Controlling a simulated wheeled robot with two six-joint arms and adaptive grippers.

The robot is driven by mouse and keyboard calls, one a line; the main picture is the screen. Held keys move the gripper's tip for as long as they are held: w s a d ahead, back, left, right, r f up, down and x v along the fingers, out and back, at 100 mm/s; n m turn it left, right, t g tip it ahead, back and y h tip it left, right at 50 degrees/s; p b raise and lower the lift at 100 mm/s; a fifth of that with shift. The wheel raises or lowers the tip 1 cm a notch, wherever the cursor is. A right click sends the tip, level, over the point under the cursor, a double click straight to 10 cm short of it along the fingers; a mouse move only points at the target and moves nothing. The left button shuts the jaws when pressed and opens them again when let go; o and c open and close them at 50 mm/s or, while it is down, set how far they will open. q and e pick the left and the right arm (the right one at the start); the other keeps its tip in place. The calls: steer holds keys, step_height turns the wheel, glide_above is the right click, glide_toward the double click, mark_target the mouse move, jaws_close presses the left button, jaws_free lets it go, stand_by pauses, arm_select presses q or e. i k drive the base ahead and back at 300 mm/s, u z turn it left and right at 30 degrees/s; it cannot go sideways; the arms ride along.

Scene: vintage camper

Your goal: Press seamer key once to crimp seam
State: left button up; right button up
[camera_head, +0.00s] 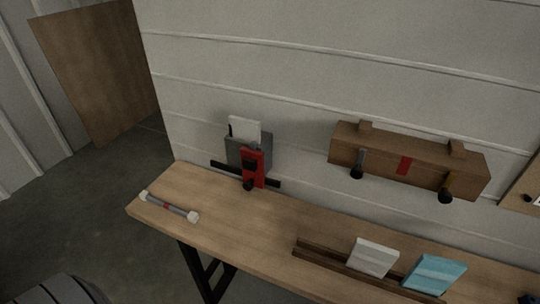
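A grey device (262,147) with a red front plate (253,172) stands at the back edge of the workbench, against the wall. I take it to be the seamer, but I cannot tell for certain which part is its key. A black block sits on the red plate, with a black round knob (248,185) low at its front. A pale upright panel (244,130) rises from its top. Neither of my grippers can be made out in this view.
The wooden workbench (240,225) has clear room in front of the device. A rod with white ends (169,206) lies at its left end. A brown wall box (385,152) holds two tools.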

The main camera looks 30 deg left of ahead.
mark_target(248, 163)
steer(key=u, duration=1.15)
